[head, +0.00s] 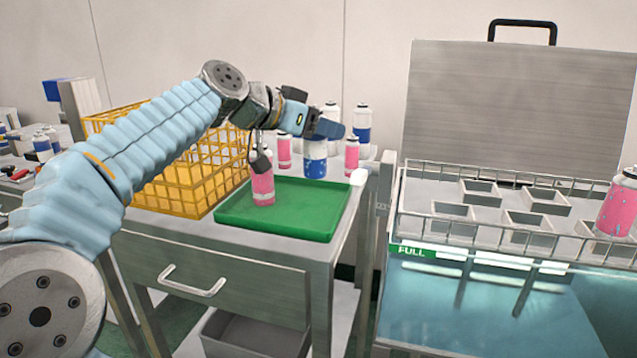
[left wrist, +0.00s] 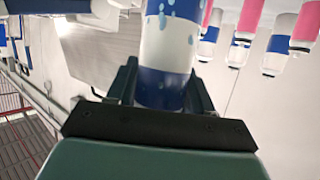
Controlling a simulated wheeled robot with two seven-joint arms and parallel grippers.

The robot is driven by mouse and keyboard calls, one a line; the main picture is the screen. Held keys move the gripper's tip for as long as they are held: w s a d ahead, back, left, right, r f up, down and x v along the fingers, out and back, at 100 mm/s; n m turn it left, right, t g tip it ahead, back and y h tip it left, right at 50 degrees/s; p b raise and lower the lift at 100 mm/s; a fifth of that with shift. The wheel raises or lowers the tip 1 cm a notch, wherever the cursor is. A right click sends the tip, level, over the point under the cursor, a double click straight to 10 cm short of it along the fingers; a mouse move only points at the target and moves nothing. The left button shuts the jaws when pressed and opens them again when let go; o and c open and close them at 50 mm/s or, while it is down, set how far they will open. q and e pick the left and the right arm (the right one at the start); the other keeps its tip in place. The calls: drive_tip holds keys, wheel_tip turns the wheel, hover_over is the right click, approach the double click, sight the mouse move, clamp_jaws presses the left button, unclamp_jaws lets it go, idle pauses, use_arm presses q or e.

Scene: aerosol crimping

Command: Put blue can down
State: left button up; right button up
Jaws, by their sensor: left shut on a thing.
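The blue can (head: 315,159), white with blue spots and blue bands, is by the far edge of the green tray (head: 232,222). My left gripper (head: 325,130) is shut on it, and in the head view the fingers partly cover its upper part. In the left wrist view the can (left wrist: 168,45) stands between the two fingers of my left gripper (left wrist: 160,90). I cannot tell whether its base touches the surface. My right gripper is not in view.
A pink can (head: 263,187) stands on the tray. Other pink (head: 352,157) and blue-banded cans (head: 362,120) stand close around the held can. A yellow crate (head: 180,190) is left of the tray. A wire rack with square holders (head: 530,222) is at right.

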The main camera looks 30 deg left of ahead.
sight(320, 162)
use_arm(q)
wheel_tip(320, 162, down, 7)
drive_tip(key=shift+f+b, duration=0.15)
drive_tip(key=shift+b, duration=0.4)
drive_tip(key=shift+f, duration=0.15)
drive_tip(key=o, duration=1.1)
drive_tip(key=shift+r, duration=0.3)
drive_tip(key=b+v, duration=0.1)
drive_tip(key=v, duration=1.1)
drive_tip(key=shift+s+f+b, duration=0.1)
drive_tip(key=shift+f+b, duration=0.1)
drive_tip(key=shift+b, duration=0.15)
